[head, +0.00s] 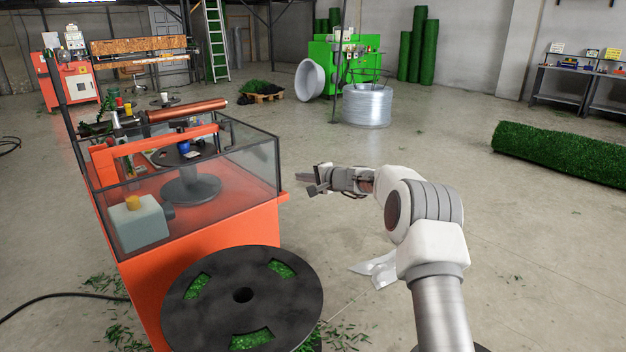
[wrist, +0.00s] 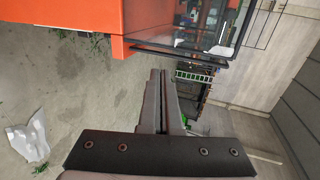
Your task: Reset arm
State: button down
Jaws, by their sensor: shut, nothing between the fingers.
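My gripper (head: 308,182) is at the end of my white and grey arm, right of the orange machine (head: 205,243) in the head view. It is raised above the floor and points left towards the machine's side. In the wrist view the two fingers (wrist: 160,75) lie together, shut with nothing between them. The orange machine's corner (wrist: 165,18) shows at the top of the wrist view, apart from the fingers.
A black reel (head: 185,290) stands at the machine's front. A white crumpled sheet (head: 377,272) lies on the floor below my arm. The floor (head: 530,240) to the right is open.

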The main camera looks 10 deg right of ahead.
jog(key=s+a+r+n+g+h, duration=0.15)
jog(key=s+r+n, duration=0.35)
jog(key=s, duration=0.9)
jog(key=s+a+r+n+g+h, duration=0.1)
jog(key=s+r+n+g, duration=0.2)
jog(key=s+r, duration=0.8)
jog(key=s+d+f+n+g+h, duration=0.1)
jog(key=s+d+f+h, duration=0.2)
jog(key=s, duration=0.8)
jog(key=s+d+f+n+h, duration=0.15)
jog(key=s+d, duration=0.25)
jog(key=s, duration=0.8)
jog(key=s+d+f+g+h, duration=0.15)
jog(key=s+d+f, duration=0.25)
jog(key=s, duration=0.7)
notch_tip(320, 180, up, 18)
jog(key=t+p, duration=0.1)
jog(key=p, duration=1.6)
jog(key=shift+a, duration=0.15)
